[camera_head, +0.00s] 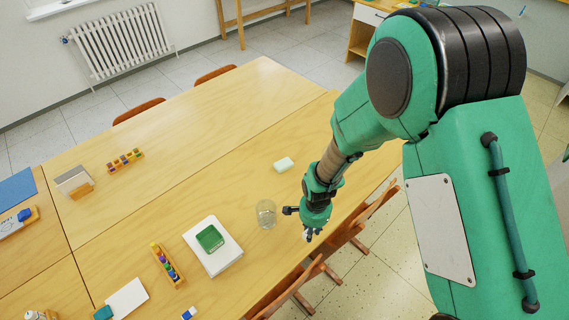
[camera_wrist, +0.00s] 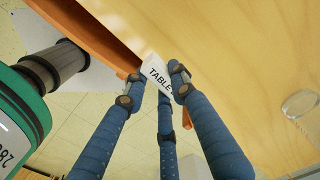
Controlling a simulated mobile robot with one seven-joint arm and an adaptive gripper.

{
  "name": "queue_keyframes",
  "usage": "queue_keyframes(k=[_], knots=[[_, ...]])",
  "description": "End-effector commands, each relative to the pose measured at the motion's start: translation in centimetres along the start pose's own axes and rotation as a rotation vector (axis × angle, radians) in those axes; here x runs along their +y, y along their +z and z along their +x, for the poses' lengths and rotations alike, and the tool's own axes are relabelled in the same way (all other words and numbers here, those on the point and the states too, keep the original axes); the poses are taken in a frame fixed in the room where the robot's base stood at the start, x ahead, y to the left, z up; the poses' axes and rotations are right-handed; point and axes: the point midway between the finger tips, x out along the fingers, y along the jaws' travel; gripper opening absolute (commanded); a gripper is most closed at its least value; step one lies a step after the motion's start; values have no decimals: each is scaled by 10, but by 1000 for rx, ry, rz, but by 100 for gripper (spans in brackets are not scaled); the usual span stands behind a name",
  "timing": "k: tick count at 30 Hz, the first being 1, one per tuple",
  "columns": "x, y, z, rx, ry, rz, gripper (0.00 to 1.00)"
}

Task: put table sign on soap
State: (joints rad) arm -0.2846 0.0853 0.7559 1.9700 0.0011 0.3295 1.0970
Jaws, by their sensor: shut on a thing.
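The table sign (camera_wrist: 157,74) is a small white piece with the black word "TABLE". In the wrist view it sits between the blue fingertips of my gripper (camera_wrist: 156,84), which is shut on it. In the head view my gripper (camera_head: 309,234) points down near the table's right edge, and the sign is too small there to make out clearly. The soap (camera_head: 284,164) is a pale green-white bar lying flat on the table, farther back than my gripper and apart from it. The soap is not seen in the wrist view.
A clear glass (camera_head: 266,214) stands left of my gripper; it also shows in the wrist view (camera_wrist: 301,104). A white book (camera_head: 224,258) carries a green box-like thing (camera_head: 210,238). Wooden chairs (camera_head: 346,240) line the right edge. The tabletop (camera_head: 240,180) around the soap is clear.

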Motion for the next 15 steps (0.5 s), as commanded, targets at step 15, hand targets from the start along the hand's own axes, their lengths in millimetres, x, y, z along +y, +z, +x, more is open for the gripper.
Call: queue_keyframes(k=[15], knots=[[-86,-44,-16,0,-1,-11,12]])
